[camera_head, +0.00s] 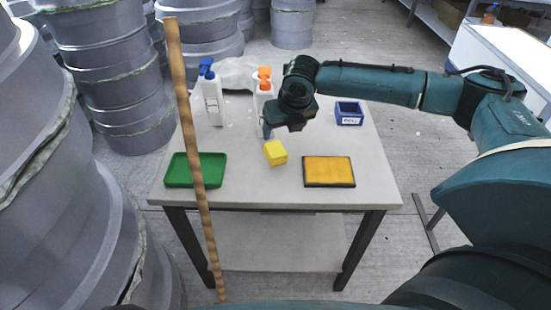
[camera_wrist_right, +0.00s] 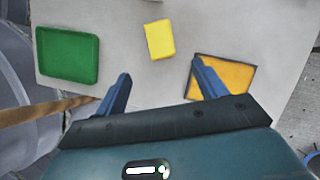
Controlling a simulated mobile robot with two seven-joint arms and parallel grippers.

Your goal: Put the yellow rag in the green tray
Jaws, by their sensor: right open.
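The yellow rag (camera_head: 275,153) looks like a small folded block and lies on the table between the green tray and a black-edged orange pad. In the right wrist view the rag (camera_wrist_right: 160,39) lies beyond the fingertips, roughly between them sideways. The green tray (camera_head: 179,171) is at the table's front left, looks empty and is partly hidden by a wooden pole. It also shows at left in the right wrist view (camera_wrist_right: 68,56). My right gripper (camera_head: 268,131) is open and empty, above the table close to the rag; its fingers (camera_wrist_right: 161,72) are apart. My left gripper is not in view.
The wooden pole (camera_head: 190,130) crosses the view in front of the tray. The orange pad (camera_head: 328,171) lies at front right. A blue-topped bottle (camera_head: 212,100), an orange-topped bottle (camera_head: 262,95) and a blue box (camera_head: 349,114) stand behind. Grey moulds (camera_head: 110,70) crowd the left.

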